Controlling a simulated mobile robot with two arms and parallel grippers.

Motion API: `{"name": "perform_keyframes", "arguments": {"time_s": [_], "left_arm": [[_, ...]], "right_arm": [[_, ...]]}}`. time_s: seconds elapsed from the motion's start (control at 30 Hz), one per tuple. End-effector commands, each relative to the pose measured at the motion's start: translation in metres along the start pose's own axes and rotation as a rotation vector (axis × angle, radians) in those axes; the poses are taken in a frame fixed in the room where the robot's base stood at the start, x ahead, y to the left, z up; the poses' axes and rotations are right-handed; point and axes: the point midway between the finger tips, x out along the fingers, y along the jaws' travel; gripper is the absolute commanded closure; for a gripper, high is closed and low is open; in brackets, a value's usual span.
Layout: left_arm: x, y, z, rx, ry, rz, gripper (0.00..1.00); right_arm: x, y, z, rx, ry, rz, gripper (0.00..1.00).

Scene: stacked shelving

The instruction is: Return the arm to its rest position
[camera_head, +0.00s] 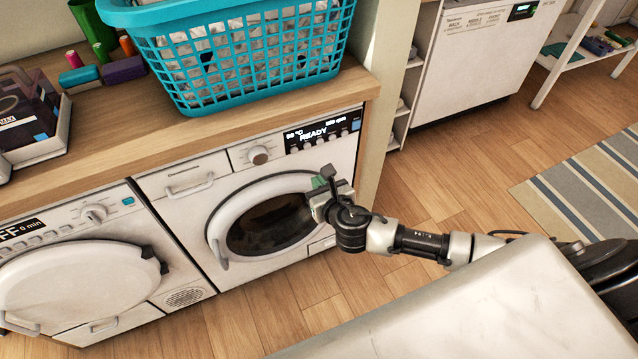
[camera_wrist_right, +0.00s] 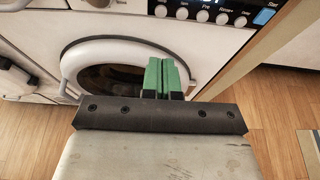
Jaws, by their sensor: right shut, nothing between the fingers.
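My right gripper (camera_head: 322,183) is in front of the right-hand washing machine (camera_head: 183,207), near the right side of its round door (camera_head: 222,222). In the right wrist view its green fingers (camera_wrist_right: 166,76) are together with nothing between them. Behind them in that view is the machine's door (camera_wrist_right: 88,62), which looks shut. I cannot tell whether the fingers touch the door. My right arm (camera_head: 410,241) reaches in from the right of the head view. My left gripper is not in view.
A wooden counter (camera_head: 215,135) runs above both machines and carries a teal laundry basket (camera_head: 250,62). A second machine (camera_head: 75,270) stands at left. A shelving unit (camera_head: 405,95) is right of the washer. Wooden floor (camera_head: 465,150) is open toward a striped rug (camera_head: 590,185).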

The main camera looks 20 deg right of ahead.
Motion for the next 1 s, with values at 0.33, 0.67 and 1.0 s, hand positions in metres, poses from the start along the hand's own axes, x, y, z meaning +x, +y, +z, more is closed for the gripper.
{"name": "perform_keyframes", "arguments": {"time_s": [0.33,0.67,1.0], "left_arm": [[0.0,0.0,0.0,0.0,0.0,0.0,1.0],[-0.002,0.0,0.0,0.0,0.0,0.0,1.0],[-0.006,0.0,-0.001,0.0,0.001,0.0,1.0]], "right_arm": [[0.0,0.0,0.0,0.0,0.0,0.0,1.0],[0.013,-0.018,-0.06,0.295,0.138,-0.071,1.0],[-0.051,-0.061,-0.3,1.455,0.457,-0.602,1.0]]}}
